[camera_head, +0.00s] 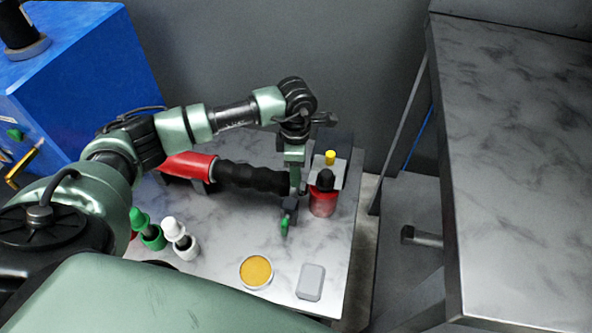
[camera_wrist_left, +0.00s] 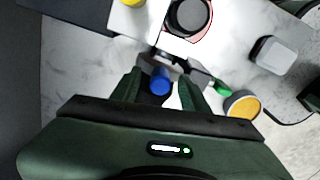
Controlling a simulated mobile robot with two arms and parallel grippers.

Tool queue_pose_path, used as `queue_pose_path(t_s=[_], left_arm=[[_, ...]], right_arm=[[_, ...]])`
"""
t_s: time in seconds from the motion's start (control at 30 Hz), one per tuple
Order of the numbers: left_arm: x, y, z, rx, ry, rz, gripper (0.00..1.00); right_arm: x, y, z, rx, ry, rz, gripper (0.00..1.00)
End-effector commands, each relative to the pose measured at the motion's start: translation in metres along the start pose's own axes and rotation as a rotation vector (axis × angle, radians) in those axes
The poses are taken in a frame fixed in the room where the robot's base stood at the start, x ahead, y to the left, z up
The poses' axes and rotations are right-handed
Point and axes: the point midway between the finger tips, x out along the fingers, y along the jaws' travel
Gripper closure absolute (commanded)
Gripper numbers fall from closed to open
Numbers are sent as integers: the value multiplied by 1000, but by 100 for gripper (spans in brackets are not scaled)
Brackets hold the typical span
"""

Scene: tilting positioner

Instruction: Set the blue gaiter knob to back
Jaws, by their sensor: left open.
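The blue knob (camera_wrist_left: 160,80) shows in the left wrist view, above a dark part. In that view my left gripper (camera_wrist_left: 158,76) is open, with one finger on each side of the knob and visible gaps between. In the head view my left gripper (camera_head: 295,183) points down over the small dark device on the table, and the blue knob is hidden there. A green-tipped lever (camera_head: 285,224) sticks out at the front of this device; it also shows in the left wrist view (camera_wrist_left: 222,88). My right gripper is in neither view.
A red jar (camera_head: 323,202) with a black top stands close right of the gripper, with a yellow button (camera_head: 330,157) behind. A red and black ribbed tube (camera_head: 250,177) lies left.

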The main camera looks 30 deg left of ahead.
Motion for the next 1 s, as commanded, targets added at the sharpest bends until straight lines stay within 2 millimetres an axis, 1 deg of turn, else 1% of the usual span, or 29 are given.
queue_pose_path(t_s=[0.1, 0.3, 0.33, 0.37, 0.4, 0.47, 0.5, 1.0], left_arm=[[4, 0, 0, 1, 0, 0, 55], [4, 0, 0, 1, -1, 0, 55], [4, 0, 0, 1, -1, 0, 60], [4, 0, 0, 1, -1, 0, 69], [4, 0, 0, 1, -1, 0, 80], [4, 0, 1, 1, -1, 0, 97], [4, 0, 0, 1, -1, 0, 100], [4, 0, 1, 1, -2, 0, 100]], right_arm=[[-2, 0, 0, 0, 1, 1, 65], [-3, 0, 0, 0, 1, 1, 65], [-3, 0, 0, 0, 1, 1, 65], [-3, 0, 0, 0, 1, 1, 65], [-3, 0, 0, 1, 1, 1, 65], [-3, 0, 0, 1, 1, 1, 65], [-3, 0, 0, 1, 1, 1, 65], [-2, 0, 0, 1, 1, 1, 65]])
